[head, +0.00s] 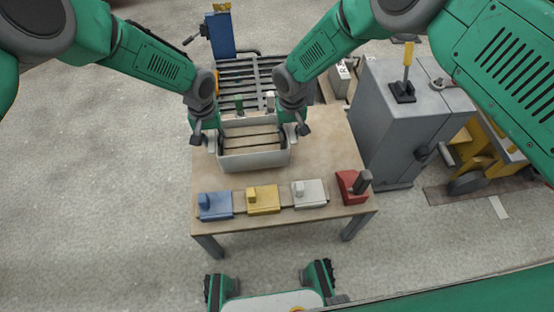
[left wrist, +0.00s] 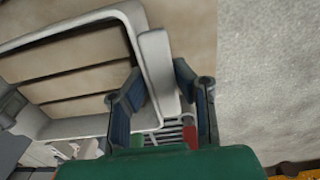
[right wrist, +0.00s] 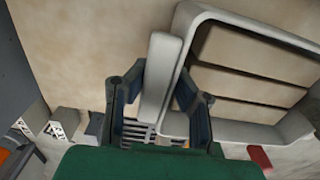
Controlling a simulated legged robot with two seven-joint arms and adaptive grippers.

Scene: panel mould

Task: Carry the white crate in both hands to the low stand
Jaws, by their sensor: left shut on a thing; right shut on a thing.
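The white crate (head: 254,160) is at the left side of the wooden table (head: 320,150), level and with a slatted bottom. I cannot tell whether it rests on the table or hangs just above it. My left gripper (head: 207,138) is shut on the crate's left end handle; the grip also shows in the left wrist view (left wrist: 160,95). My right gripper (head: 298,133) is shut on the right end handle, as in the right wrist view (right wrist: 160,95). A grey slatted structure (head: 240,75) lies behind the table; I cannot tell whether it is the low stand.
A blue block (head: 215,206), a yellow block (head: 263,201), a white block (head: 309,194) and a red block (head: 350,188) line the table's near edge. A grey cabinet (head: 395,120) stands right of the table. The floor at left is clear.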

